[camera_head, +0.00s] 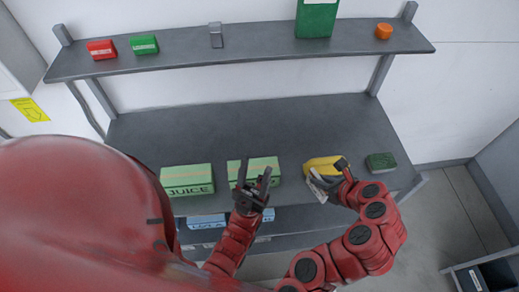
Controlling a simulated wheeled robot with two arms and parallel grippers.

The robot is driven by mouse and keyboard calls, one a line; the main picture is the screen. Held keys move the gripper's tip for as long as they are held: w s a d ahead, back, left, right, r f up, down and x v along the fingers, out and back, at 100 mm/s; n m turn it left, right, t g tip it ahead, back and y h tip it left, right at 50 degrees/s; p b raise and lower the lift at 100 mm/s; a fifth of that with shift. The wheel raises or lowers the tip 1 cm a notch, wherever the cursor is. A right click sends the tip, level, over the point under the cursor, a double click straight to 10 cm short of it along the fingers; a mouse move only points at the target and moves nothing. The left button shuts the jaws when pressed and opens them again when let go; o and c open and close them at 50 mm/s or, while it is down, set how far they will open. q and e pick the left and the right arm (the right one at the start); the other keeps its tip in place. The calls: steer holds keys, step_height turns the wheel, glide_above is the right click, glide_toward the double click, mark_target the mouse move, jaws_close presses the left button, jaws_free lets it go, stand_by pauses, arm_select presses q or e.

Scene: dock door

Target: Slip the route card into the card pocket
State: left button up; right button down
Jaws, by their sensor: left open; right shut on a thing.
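My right gripper (328,182) is at the front right of the bench, shut on a small, thin whitish piece (317,188) that looks like the route card. The fingers partly hide it, and no writing on it can be read. It is just in front of a yellow object (323,163) on the bench; whether they touch I cannot tell. My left gripper (254,180) is open and empty, fingers pointing up, in front of a green juice carton. I cannot make out the card pocket for certain.
Blue labelled items (205,222) show below the front edge. A shelf (260,62) with small goods overhangs the back.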

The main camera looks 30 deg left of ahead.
mark_target(314, 169)
steer(key=w+a+f+b, duration=0.1)
steer(key=b, duration=0.1)
steer(key=shift+w+a+b, duration=0.3)
steer(key=shift+w+b, duration=0.05)
steer(key=shift+w, duration=0.05)
steer(key=b, duration=0.3)
steer(key=shift+s+r, duration=0.1)
steer(key=shift+s, duration=0.1)
steer(key=shift+w+a, duration=0.85)
steer(key=shift+a, duration=0.2)
steer(key=w+a+f+p, duration=0.1)
steer(key=w+a, duration=0.1)
steer(key=a, duration=0.1)
steer(key=w+a+f+p, duration=0.1)
steer(key=w+a, duration=0.1)
steer(key=a, duration=0.1)
steer(key=w+a+f+p, duration=0.1)
steer(key=w+a, duration=0.1)
steer(key=shift+w+a+f, duration=0.35)
steer(key=shift+a, duration=0.05)
steer(key=shift+f, duration=0.3)
steer(key=shift+f, duration=0.1)
